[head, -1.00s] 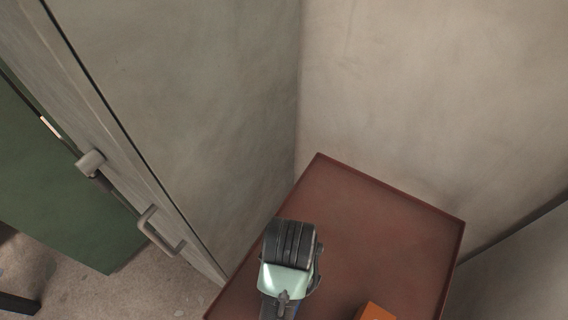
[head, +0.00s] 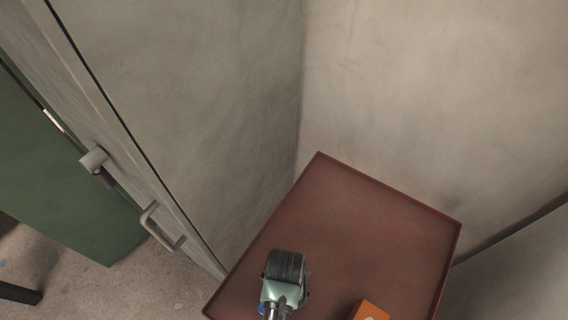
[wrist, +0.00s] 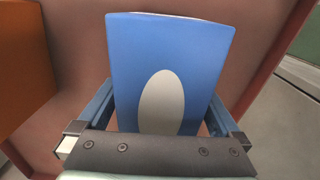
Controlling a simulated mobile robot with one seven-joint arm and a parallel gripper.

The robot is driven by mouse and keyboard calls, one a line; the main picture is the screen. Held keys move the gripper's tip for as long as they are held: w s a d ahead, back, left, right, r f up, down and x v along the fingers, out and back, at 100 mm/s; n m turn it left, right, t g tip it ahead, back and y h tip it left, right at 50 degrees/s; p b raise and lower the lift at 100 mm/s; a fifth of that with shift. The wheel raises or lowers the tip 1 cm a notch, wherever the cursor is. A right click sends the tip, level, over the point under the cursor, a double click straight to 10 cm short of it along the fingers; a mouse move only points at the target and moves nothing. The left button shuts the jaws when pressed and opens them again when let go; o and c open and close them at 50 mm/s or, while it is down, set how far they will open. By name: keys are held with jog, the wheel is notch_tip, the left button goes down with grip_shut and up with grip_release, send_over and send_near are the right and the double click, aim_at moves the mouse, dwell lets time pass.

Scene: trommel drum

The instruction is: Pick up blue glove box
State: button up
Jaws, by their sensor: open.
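The blue glove box (wrist: 168,60), with a pale oval on its face, stands in the middle of the wrist view. My gripper (wrist: 160,95) is open, with one finger at each side of the box's lower part in that view. Whether the fingers touch the box I cannot tell. In the head view my gripper's dark wrist (head: 287,268) is over the reddish-brown tray-like top (head: 350,215) and mostly hides the box there. A small bit of blue shows beside the wrist, but I cannot tell what it belongs to.
An orange box (head: 370,310) stands on the same top, to the right of my gripper; it also shows at the left of the wrist view (wrist: 20,65). A grey cabinet with a handle (head: 160,228) is to the left. A plain wall (head: 430,90) is behind.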

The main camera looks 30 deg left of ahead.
jog(key=shift+f, duration=0.4)
jog(key=shift+c, duration=0.2)
jog(key=c, duration=1.5)
jog(key=shift+r, duration=0.1)
